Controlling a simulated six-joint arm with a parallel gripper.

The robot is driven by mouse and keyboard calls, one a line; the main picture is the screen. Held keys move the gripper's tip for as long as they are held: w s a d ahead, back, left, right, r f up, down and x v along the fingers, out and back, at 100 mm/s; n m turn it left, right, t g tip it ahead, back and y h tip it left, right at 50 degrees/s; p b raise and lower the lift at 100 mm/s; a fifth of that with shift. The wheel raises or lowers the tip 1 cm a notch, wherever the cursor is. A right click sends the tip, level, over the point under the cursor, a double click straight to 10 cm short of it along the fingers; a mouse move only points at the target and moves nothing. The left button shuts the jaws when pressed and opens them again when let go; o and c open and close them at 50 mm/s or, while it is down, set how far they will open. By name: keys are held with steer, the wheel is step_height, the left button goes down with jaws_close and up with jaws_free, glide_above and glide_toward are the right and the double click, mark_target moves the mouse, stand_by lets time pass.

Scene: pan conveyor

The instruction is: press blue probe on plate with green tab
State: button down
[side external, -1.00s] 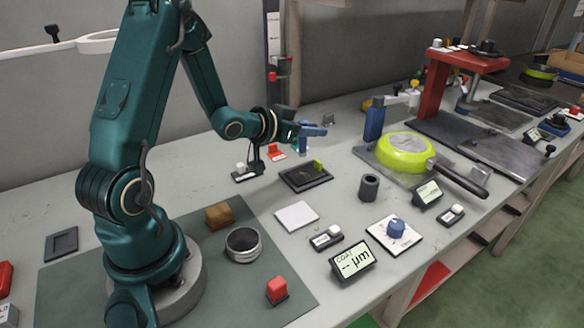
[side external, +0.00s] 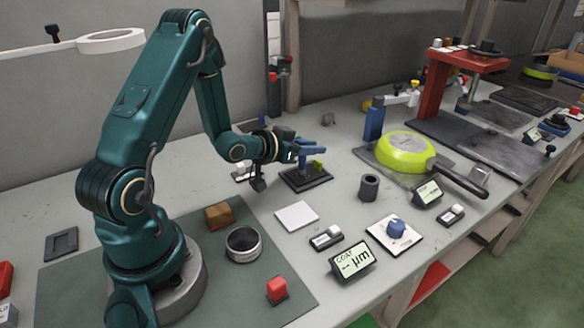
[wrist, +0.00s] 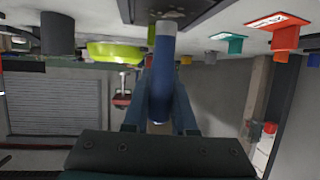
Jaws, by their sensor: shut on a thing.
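The plate with the green tab is a dark square plate (side external: 305,178) on the bench, with its green tab (side external: 318,163) at the far edge. My gripper (side external: 310,148) is shut on the blue probe (wrist: 163,75) and holds it over this plate. The probe points down, and in the wrist view, which is upside down, its pale tip is at the dark plate (wrist: 190,14). I cannot tell whether the tip touches it. In the side view the probe is largely hidden by the fingers.
A display (side external: 352,260) reads "COAT -- µm". A white square (side external: 297,216), a grey cylinder (side external: 369,187) and a metal ring (side external: 243,244) stand in front. A lime pan (side external: 405,151) is to the right, beside a blue post (side external: 374,119).

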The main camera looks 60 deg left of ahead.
steer(key=shift+f, duration=0.7)
stand_by(1.5)
steer(key=shift+r, duration=0.15)
step_height(320, 180, up, 7)
stand_by(0.7)
